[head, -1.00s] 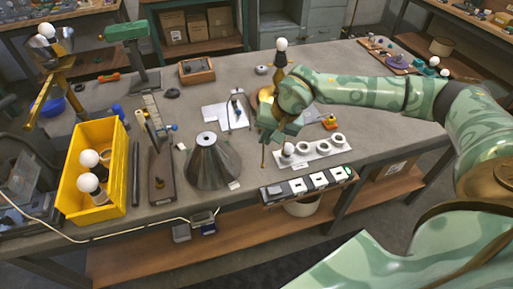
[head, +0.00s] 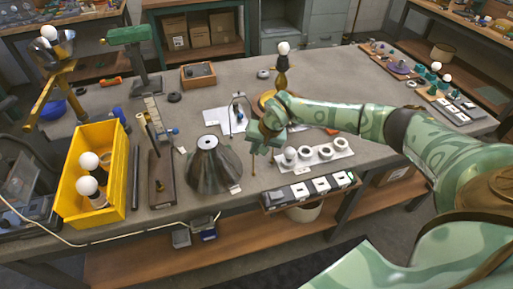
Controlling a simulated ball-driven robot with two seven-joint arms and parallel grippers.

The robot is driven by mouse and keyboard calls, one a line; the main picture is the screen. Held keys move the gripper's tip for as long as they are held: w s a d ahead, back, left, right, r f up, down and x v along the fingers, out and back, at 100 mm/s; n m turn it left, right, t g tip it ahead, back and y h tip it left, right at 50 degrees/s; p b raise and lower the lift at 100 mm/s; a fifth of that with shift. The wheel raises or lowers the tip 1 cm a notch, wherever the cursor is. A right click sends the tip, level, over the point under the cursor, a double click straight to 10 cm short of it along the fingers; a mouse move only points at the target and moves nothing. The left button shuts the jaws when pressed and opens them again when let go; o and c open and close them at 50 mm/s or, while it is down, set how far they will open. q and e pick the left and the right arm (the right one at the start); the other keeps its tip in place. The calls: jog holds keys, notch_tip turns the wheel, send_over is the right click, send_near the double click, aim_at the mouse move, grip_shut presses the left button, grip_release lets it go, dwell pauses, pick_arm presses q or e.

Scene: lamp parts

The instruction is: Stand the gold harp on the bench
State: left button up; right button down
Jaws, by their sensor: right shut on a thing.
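My right gripper (head: 262,147) reaches in from the right over the middle of the bench (head: 340,95), jaws pointing down. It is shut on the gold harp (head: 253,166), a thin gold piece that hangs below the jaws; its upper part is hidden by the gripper. The harp is between the dark cone shade and the white strip of rings. I cannot tell whether its lower end touches the bench. My left gripper is not in view.
A dark cone shade (head: 213,163) stands left of the harp. A white strip with several rings (head: 325,153) lies to the right. A grey wire loop (head: 233,108) stands behind. A yellow bin (head: 112,193) with bulbs is at left. Bare bench lies at the back right.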

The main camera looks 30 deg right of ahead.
jog(key=c, duration=1.6)
grip_release()
